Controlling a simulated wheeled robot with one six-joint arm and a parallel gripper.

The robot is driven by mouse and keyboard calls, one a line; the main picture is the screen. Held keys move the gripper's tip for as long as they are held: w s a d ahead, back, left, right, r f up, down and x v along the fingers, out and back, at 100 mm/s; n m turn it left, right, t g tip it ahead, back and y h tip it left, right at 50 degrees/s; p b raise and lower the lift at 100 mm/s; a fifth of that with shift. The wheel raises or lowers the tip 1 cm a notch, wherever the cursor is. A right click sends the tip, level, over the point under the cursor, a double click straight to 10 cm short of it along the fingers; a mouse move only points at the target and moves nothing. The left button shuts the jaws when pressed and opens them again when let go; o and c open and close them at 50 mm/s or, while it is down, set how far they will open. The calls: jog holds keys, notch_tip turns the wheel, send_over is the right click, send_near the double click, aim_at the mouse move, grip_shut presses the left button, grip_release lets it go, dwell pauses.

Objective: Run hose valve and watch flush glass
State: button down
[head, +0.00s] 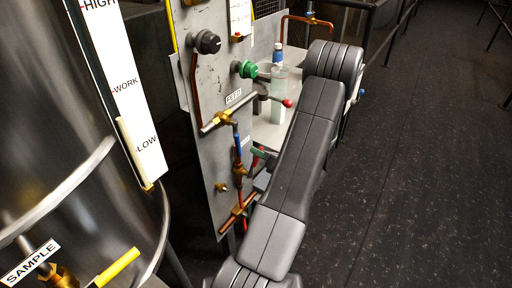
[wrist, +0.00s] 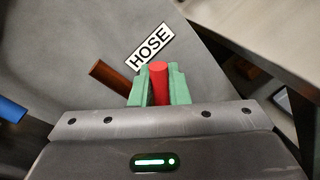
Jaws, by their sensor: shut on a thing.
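In the wrist view the green fingers of my gripper (wrist: 159,86) are shut on a red handle (wrist: 159,80), one finger on each side. The handle is just below a white label reading HOSE (wrist: 149,46) on the grey panel. In the head view my gripper (head: 260,158) is low at the panel's right edge, partly hidden by my arm. A clear container with a blue cap (head: 279,88) stands on the ledge behind the panel; I cannot tell whether it is the flush glass. No flow of liquid shows.
The grey panel (head: 205,120) carries brass and copper pipes, a black knob (head: 208,42), a green knob (head: 246,69) and a red-tipped lever (head: 287,103). A steel tank (head: 60,120) with a level scale stands at left. The dark floor (head: 430,150) at right is clear.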

jog(key=w+d+f+m+g+y+p, duration=0.1)
jog(key=w+d+f+m+g+p, duration=0.1)
jog(key=f+m, duration=0.5)
jog(key=shift+w+f+m+g+p, duration=0.15)
jog(key=shift+w+m+g+p, duration=0.15)
jog(key=shift+w+m+p, duration=0.5)
jog(key=shift+s+d+m, duration=0.1)
jog(key=shift+s+m, duration=0.2)
jog(key=shift+s, duration=0.05)
jog(key=c, duration=1.4)
grip_release()
jog(key=shift+f, duration=0.1)
jog(key=shift+c, duration=0.2)
jog(key=b+v, duration=0.1)
jog(key=v, duration=1.2)
jog(key=shift+s+d, duration=0.25)
jog(key=shift+d, duration=0.05)
